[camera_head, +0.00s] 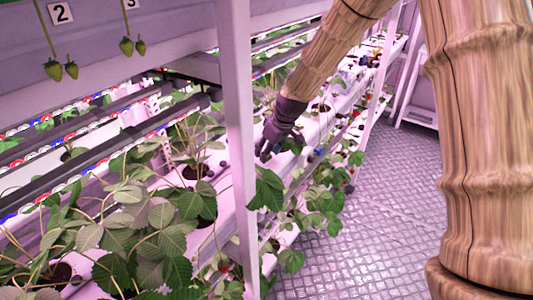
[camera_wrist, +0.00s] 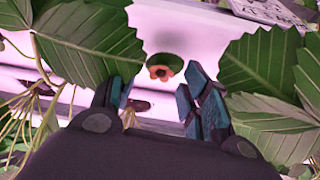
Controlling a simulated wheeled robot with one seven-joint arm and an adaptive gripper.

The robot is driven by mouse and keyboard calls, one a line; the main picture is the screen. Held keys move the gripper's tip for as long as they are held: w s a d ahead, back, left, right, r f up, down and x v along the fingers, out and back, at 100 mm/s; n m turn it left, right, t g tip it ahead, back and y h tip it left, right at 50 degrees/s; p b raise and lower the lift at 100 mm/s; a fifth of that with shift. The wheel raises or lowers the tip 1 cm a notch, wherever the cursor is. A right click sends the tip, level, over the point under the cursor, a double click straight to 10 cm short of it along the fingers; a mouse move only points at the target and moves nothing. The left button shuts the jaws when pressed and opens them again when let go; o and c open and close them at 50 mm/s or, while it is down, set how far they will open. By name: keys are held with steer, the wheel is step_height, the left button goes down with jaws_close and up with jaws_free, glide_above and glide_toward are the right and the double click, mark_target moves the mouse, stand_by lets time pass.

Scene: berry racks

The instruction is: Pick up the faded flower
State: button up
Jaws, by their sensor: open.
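In the wrist view, a small round thing with a green top and a reddish-brown ragged end (camera_wrist: 161,68) shows against the pale trough; it looks like the faded flower. My gripper (camera_wrist: 156,86) is open, with one blue-grey finger to the lower left of it and the other to the lower right. The small thing appears just beyond the fingertips, between them, and is not gripped. In the head view, my dark gripper (camera_head: 268,148) is beside the pale planting trough among leaves. The flower cannot be made out there.
Large green leaves (camera_wrist: 88,42) crowd both sides of my gripper. A white rack post (camera_head: 238,130) stands left of it. Strawberry plants (camera_head: 150,225) fill the near trough, and green berries (camera_head: 60,70) hang at upper left. The grated aisle floor (camera_head: 380,210) is clear.

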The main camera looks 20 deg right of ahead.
steer(key=shift+w+f, duration=0.15)
steer(key=shift+f, duration=0.4)
steer(key=shift+a, duration=0.1)
steer(key=c, duration=0.7)
steer(key=shift+r+b, duration=0.55)
steer(key=shift+r, duration=0.3)
steer(key=shift+r+b, duration=0.5)
steer(key=shift+r, duration=0.45)
steer(key=s+b, duration=0.1)
steer(key=s, duration=0.4)
steer(key=s+a+r+b, duration=0.1)
steer(key=s+b, duration=0.1)
steer(key=s, duration=0.3)
steer(key=s+b, duration=0.1)
steer(key=s, duration=0.5)
steer(key=shift+a+r+b, duration=0.25)
steer(key=shift+a+b, duration=0.05)
